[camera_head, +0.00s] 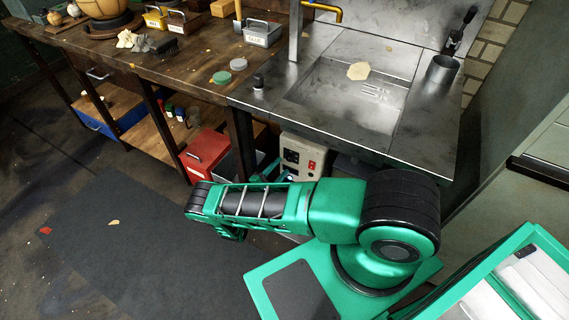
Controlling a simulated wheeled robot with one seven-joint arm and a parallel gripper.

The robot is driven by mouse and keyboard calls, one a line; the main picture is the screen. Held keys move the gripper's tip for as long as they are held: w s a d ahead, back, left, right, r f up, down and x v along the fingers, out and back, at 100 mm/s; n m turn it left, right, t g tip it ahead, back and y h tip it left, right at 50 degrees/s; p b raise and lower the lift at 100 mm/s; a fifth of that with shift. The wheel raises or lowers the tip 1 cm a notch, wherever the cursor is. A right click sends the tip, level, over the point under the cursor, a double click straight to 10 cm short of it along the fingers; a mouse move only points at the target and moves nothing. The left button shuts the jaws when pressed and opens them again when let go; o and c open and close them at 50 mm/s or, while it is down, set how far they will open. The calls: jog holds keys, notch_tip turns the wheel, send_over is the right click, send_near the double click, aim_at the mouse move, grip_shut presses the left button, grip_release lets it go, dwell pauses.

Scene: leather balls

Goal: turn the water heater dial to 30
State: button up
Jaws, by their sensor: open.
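The water heater (298,154) is a beige box under the steel sink counter. Its front has a dark panel (292,156) and a red switch (312,165). The dial and its marks are too small to make out, and the lower part of the box is hidden behind my green arm. My gripper (284,174) shows only in part, just behind my arm and close in front of the heater's lower front. It is open, with nothing seen in it. I cannot tell whether it touches the heater.
The steel sink counter (420,125) overhangs the heater. A red box (206,152) stands to the left under the wooden workbench (190,75), near a bench leg. A metal cup (441,70) stands on the counter. The floor with a dark mat (130,235) is open at left.

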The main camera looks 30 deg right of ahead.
aim_at(288, 160)
jog(key=shift+x, duration=2.3)
jog(key=c, duration=1.1)
